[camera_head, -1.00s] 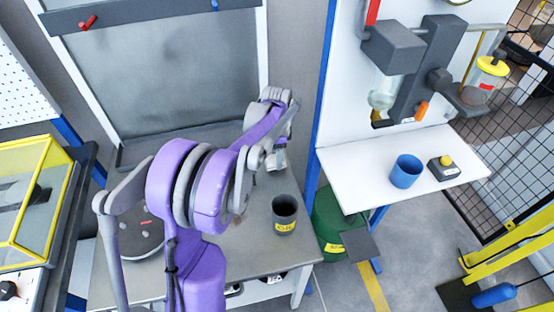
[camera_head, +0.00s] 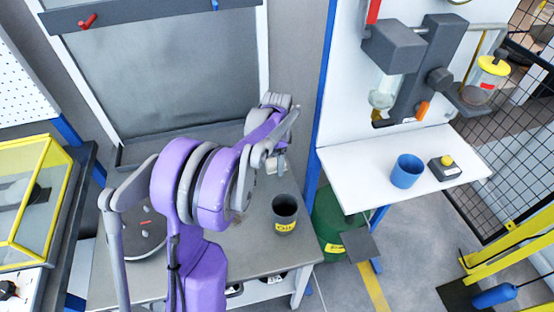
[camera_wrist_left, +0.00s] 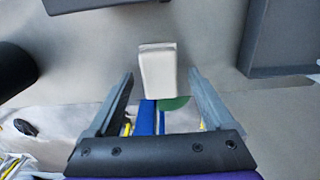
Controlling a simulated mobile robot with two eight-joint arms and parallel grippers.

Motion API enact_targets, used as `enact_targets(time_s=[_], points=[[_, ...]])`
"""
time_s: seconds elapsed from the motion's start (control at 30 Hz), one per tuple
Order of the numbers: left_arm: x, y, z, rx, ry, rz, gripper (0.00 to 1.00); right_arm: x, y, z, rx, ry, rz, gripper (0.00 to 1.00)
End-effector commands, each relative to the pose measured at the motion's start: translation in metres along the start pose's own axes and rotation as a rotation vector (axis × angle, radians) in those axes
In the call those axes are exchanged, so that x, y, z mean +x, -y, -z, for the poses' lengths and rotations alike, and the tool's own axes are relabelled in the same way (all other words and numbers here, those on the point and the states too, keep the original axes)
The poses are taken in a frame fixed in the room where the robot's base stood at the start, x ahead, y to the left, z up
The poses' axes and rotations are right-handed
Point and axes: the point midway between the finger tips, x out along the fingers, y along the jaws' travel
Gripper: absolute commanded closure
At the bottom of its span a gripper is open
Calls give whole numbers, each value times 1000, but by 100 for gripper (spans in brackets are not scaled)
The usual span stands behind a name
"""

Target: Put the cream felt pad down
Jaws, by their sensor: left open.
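The cream felt pad (camera_wrist_left: 157,68) is a pale block on the grey table top, close to the table's edge in the left wrist view. In the head view it shows as a small light patch (camera_head: 271,164) beside my left gripper (camera_head: 281,163), partly hidden by it. In the left wrist view my left gripper (camera_wrist_left: 160,76) is open, its fingers wide apart on either side of the pad's near end, with clear gaps. The pad looks free of both fingers. My right gripper is not in view.
A dark grey cup with a yellow label (camera_head: 285,213) stands on the grey table (camera_head: 262,250), nearer than my gripper. A green bin (camera_head: 328,215) is beside the table. A white shelf (camera_head: 350,180) at right holds a blue cup (camera_head: 407,171) and a button box (camera_head: 444,168).

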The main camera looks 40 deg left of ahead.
Motion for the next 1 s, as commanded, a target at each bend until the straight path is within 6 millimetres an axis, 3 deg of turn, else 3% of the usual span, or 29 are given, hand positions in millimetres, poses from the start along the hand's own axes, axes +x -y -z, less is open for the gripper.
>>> enact_targets(time_s=[0.17,0.6,0.8,1.0], points=[[-18,0,0,0,0,0,14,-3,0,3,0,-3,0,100],[-106,0,0,0,0,0,14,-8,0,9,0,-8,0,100],[-122,0,0,0,0,0,14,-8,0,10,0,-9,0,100],[-124,0,0,0,0,0,14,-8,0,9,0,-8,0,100]])
